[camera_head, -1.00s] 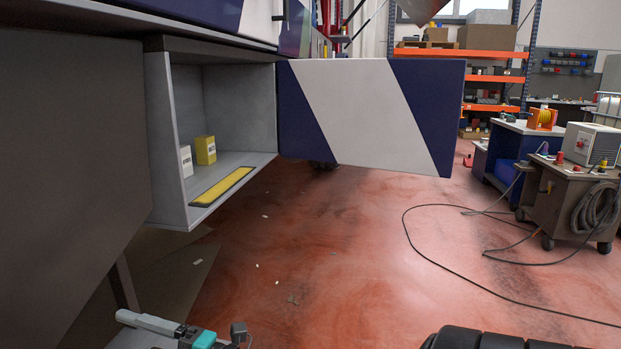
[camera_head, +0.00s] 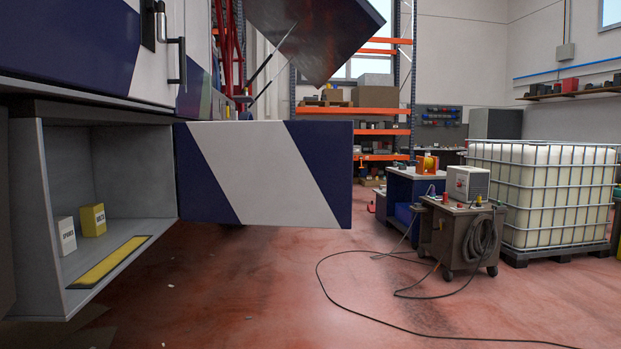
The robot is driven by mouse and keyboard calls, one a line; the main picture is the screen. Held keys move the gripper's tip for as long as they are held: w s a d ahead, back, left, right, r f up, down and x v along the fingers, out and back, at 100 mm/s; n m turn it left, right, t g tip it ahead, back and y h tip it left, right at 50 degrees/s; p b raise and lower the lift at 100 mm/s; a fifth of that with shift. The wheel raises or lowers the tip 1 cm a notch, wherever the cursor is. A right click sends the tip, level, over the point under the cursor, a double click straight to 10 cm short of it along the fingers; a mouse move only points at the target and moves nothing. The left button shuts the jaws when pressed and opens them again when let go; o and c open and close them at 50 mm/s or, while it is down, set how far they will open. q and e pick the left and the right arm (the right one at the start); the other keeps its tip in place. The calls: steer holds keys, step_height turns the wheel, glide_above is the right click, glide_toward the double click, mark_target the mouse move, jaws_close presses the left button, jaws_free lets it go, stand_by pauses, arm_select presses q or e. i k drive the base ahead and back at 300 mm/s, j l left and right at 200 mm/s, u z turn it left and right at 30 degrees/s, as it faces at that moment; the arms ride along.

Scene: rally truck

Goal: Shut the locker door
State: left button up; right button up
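The locker door (camera_head: 262,172) stands wide open in the head view. It is a white panel with dark blue ends, and it sticks out to the right from the right side of the locker. The open locker (camera_head: 137,176) is a grey compartment low on the truck's side, at the left. Inside it stand a white box (camera_head: 66,236) and a yellow box (camera_head: 92,220). A yellow strip (camera_head: 108,262) lies along its floor near the front edge. Neither of my grippers shows in the head view now.
The truck body (camera_head: 85,50) with a black handle overhangs the locker. The red floor (camera_head: 270,290) in front of the door is clear apart from a dark cable (camera_head: 335,300). A wheeled cart (camera_head: 455,235) and a caged white tank (camera_head: 545,195) stand at the right.

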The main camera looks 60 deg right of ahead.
mark_target(296, 173)
steer(key=i+l+z, duration=0.15)
steer(key=z, duration=1.5)
